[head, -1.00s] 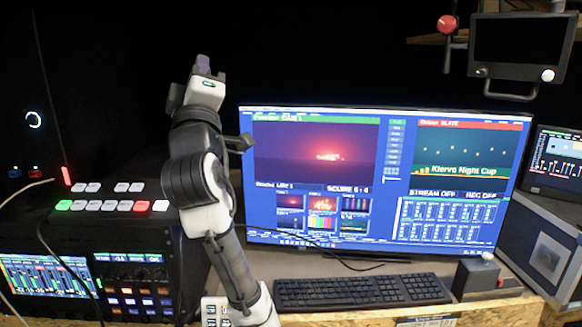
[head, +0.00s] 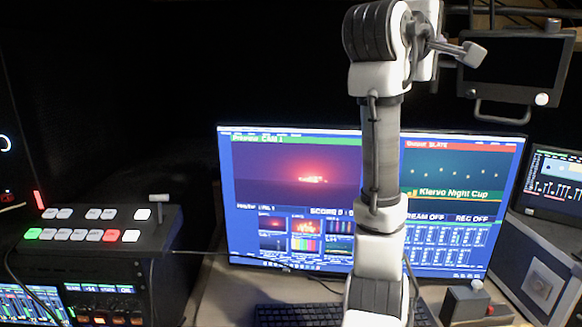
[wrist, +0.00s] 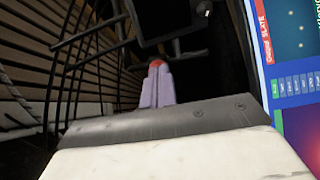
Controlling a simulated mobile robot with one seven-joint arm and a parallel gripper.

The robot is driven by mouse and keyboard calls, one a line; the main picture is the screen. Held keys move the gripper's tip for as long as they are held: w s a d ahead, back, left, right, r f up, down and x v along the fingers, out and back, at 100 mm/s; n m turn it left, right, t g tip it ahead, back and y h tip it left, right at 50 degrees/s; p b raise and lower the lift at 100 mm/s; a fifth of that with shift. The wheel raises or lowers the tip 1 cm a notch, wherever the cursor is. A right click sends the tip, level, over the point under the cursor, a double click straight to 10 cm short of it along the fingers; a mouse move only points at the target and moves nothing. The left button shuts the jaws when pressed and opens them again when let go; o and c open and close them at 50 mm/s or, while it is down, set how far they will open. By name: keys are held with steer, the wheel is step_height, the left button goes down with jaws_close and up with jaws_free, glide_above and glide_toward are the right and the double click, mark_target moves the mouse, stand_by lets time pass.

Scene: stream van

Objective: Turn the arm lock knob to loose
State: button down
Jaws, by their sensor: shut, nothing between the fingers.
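The red arm lock knob (wrist: 157,63) shows in the wrist view, just beyond my fingertips and partly covered by them. My gripper (wrist: 157,72) points at it with its two lilac fingers shut together and nothing held between them. I cannot tell whether the fingertips touch the knob. In the head view my own arm hides both the gripper and the knob. The small monitor (head: 515,65) beside the knob hangs at the upper right, and its dark underside (wrist: 165,18) shows at the top of the wrist view. The knob's setting cannot be read.
A large screen (head: 300,165) stands behind my arm, and its edge fills the right of the wrist view. A slatted wall with dark rods (wrist: 75,45) lies at the wrist view's left. A button switcher (head: 90,240) stands left, a keyboard (head: 285,315) in front.

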steer(key=x, duration=0.6)
steer(key=shift+a+p, duration=0.1)
steer(key=shift+p, duration=0.25)
steer(key=shift+w+a+r, duration=0.15)
steer(key=shift+w+a, duration=0.3)
stand_by(0.8)
steer(key=shift+r, duration=0.65)
stand_by(0.6)
steer(key=shift+s+d+r, duration=0.1)
steer(key=shift+s+d, duration=0.05)
steer(key=shift+s, duration=0.15)
steer(key=shift+b+v, duration=1.25)
steer(key=shift+v, duration=1.65)
steer(key=shift+d, duration=0.1)
